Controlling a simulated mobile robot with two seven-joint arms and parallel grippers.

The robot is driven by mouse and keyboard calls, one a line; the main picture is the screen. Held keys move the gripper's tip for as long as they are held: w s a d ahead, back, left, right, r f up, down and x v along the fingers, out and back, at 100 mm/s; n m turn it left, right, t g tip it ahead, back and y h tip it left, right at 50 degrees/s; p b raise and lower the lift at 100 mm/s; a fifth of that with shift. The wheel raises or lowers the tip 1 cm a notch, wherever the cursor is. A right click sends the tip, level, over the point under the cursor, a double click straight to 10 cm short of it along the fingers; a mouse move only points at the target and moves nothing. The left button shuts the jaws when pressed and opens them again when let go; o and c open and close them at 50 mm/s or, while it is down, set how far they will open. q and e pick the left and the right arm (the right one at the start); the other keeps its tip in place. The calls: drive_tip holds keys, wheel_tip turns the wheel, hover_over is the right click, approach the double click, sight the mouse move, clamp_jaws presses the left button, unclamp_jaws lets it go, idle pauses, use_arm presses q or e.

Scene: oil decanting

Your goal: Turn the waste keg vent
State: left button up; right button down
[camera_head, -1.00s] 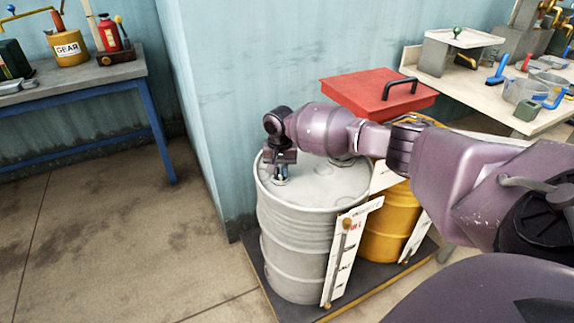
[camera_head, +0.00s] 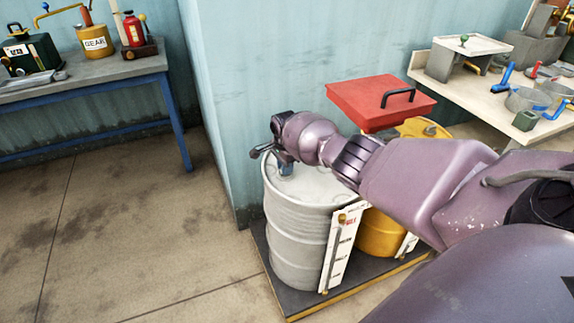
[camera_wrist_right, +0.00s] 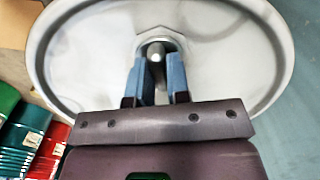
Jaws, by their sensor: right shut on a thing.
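The waste keg, a pale grey drum (camera_head: 297,235), stands upright in the middle of the head view. My right gripper (camera_head: 285,169) points down at the left part of its lid. In the right wrist view, the gripper's two blue fingers (camera_wrist_right: 156,75) stand either side of a small grey vent knob (camera_wrist_right: 156,54) on the round lid (camera_wrist_right: 85,50). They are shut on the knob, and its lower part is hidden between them. My left gripper is not in view.
A yellow drum (camera_head: 379,232) stands beside the keg on a dark pallet (camera_head: 292,300), under a red lid (camera_head: 365,100) with a black handle. A white gauge board (camera_head: 342,250) stands at the keg's front. A cluttered workbench (camera_head: 455,92) is right; open floor (camera_head: 150,240) lies left.

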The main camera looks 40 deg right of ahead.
drive_tip(key=shift+s+m, duration=0.1)
drive_tip(key=shift+m, duration=0.7)
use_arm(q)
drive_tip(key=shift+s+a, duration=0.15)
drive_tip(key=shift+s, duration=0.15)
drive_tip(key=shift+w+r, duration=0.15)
use_arm(e)
drive_tip(key=shift+d+f+m, duration=0.1)
drive_tip(key=shift+m, duration=0.2)
drive_tip(key=c, duration=1.1)
unclamp_jaws()
use_arm(q)
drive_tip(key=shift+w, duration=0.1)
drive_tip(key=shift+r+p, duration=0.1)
drive_tip(key=shift+p, duration=0.2)
